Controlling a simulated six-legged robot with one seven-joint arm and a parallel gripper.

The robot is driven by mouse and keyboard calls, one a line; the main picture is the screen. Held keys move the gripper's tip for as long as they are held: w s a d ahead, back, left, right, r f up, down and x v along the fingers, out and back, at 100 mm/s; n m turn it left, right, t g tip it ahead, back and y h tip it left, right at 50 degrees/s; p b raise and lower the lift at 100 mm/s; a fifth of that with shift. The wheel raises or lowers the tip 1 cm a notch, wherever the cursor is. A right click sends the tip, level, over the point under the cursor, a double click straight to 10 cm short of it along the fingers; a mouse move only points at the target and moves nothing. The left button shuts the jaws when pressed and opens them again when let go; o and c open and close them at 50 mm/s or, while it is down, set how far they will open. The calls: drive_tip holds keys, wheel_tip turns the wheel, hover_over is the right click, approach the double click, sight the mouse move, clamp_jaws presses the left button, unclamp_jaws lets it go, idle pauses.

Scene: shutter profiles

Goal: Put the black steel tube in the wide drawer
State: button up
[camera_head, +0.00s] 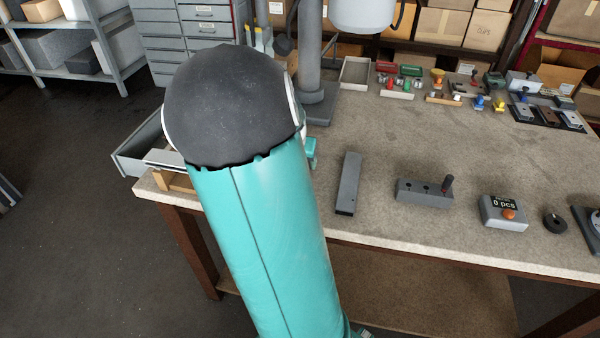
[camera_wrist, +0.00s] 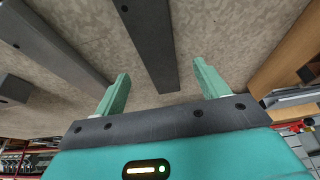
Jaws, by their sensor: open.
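In the wrist view a long dark bar (camera_wrist: 150,40), which looks like the black steel tube, lies on the worktop with a small hole near each visible end. My gripper (camera_wrist: 161,72) is open and empty, its two teal fingers on either side of the bar's near end in the picture. I cannot tell the height between them.
Another dark bar (camera_wrist: 45,45) lies to the left in the wrist view. The head view shows a grey bar (camera_head: 348,183), a holed block (camera_head: 425,190), a counter box (camera_head: 503,212) and a black ring (camera_head: 554,223). A wooden piece (camera_wrist: 290,50) is at right in the wrist view.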

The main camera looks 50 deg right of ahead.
drive_tip(key=shift+x, duration=2.65)
drive_tip(key=shift+s, duration=0.1)
drive_tip(key=c, duration=1.3)
drive_tip(key=shift+c, duration=1.4)
drive_tip(key=shift+r, duration=0.15)
